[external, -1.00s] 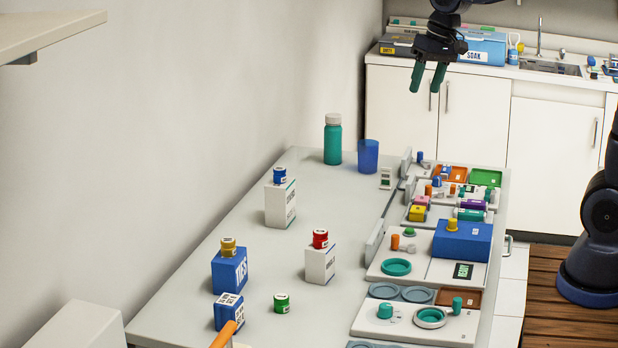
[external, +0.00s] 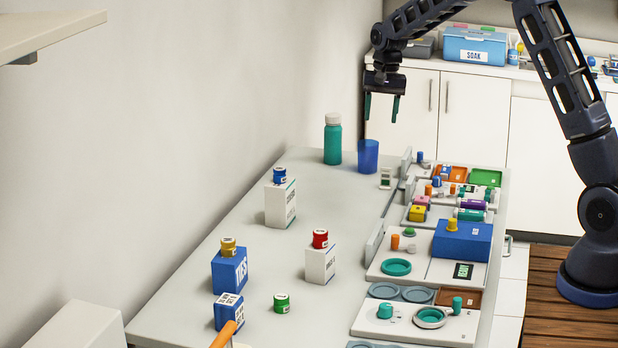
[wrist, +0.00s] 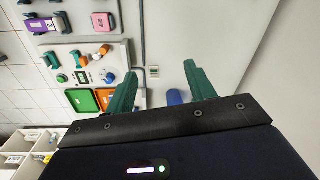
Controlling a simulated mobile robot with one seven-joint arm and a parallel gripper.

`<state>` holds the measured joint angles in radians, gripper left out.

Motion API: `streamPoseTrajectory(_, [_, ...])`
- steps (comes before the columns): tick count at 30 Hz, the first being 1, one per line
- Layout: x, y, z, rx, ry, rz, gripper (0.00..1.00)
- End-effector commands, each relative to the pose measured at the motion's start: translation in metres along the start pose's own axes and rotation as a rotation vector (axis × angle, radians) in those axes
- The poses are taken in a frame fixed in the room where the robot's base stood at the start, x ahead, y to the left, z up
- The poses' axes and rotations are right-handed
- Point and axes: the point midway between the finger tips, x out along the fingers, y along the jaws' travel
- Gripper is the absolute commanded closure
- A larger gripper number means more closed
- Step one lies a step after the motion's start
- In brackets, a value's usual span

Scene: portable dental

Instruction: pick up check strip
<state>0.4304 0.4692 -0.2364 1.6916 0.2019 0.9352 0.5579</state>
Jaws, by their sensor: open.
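The likely check strip is a small white piece with dark green markings (external: 385,178). It sits on the table beside the blue cup, at the left edge of the tray area. In the wrist view this small strip (wrist: 153,71) shows between the fingers, beyond their tips and too small to read. My gripper (external: 382,108) is open and empty, with teal fingers pointing down, well above the far end of the table. Its two fingers also show in the wrist view (wrist: 160,75).
A blue cup (external: 368,156) and a teal bottle (external: 333,139) stand just left of the strip. Trays with coloured parts, including a green tray (external: 485,177), fill the right side. A white box (external: 280,204) stands nearer, with clear table between.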

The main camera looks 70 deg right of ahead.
Motion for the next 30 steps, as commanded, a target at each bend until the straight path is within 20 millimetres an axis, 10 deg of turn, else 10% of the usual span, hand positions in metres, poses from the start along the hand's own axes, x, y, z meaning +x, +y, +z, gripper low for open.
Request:
streamPoseTrajectory(12, [0.108, 0.032, -0.106, 0.233, -0.006, 0.075, 0.45])
streamPoseTrajectory(30, [0.171, 0.044, -0.122, 0.272, -0.006, 0.088, 0.45])
